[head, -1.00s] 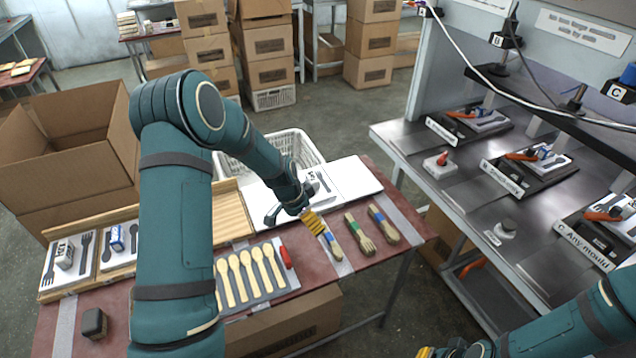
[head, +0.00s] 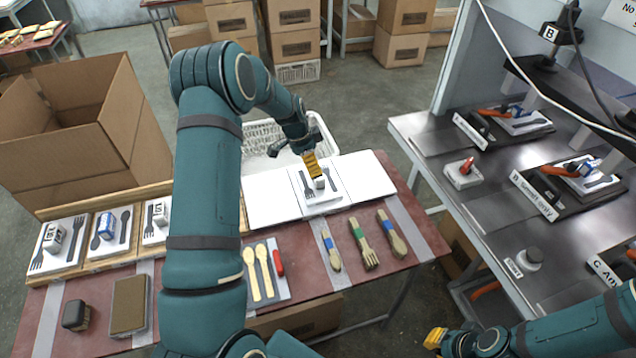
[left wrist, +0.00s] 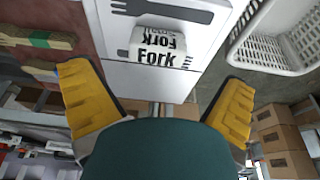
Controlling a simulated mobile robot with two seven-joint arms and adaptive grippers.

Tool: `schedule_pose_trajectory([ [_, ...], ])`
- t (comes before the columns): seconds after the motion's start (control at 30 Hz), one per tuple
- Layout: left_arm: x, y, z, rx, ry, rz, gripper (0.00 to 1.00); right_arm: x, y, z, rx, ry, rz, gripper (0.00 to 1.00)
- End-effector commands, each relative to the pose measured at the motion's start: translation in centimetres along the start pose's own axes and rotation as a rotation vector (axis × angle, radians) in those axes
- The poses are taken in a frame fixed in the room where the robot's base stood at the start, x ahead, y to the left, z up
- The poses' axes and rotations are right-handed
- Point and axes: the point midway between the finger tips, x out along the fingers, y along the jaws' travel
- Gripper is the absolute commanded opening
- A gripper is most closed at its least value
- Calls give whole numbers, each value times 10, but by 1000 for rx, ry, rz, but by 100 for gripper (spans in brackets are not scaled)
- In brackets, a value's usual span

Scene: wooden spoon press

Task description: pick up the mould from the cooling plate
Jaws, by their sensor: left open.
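The mould (head: 313,197) is a white slab with dark fork-like hollows and a small white grip block. It lies on the white cooling plate (head: 268,204) at the table's far edge. The left wrist view shows its grip block (left wrist: 157,48), marked "Fork", and a dark fork shape on the slab. My left gripper (head: 313,168) is open over the mould, its yellow fingers pointing down. In the left wrist view its fingers (left wrist: 155,74) are wide apart, either side of the block in the picture; I see no contact. My right gripper (head: 437,338) is low at the right, partly seen.
A white basket (head: 262,142) stands behind the plate. More moulds (head: 104,228) sit on a wooden rack at left. The press bench (head: 440,146) stands at right, across a floor gap. A large open carton (head: 75,150) is at far left.

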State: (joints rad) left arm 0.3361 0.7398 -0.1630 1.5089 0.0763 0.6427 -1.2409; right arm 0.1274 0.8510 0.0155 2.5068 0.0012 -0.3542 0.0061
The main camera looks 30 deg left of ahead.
Motion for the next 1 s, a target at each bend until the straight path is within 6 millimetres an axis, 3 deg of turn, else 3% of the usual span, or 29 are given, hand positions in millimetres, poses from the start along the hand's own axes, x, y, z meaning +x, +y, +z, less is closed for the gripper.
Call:
schedule_pose_trajectory([
  [0.1, 16, 0, 0, -1, 0, 0, 100, 2, 1, 1, -1, -2, 0, 0],
  [0.33, 31, 1, -1, 1, -1, 0, 100, 3, 1, 2, -1, -3, 0, 0],
  [0.6, 67, 3, -5, -1, 0, -1, 100, 8, 3, 3, -2, -8, -1, 0],
  [0.93, 74, 3, -6, 0, 1, -2, 100, 8, 3, 4, -3, -9, -1, 0],
  [0.97, 74, 3, -6, 0, 1, -2, 93, 8, 3, 4, -3, -9, -1, 0],
  [1.0, 74, 3, -6, 0, 1, -2, 79, 8, 3, 4, -3, -9, -1, 0],
])
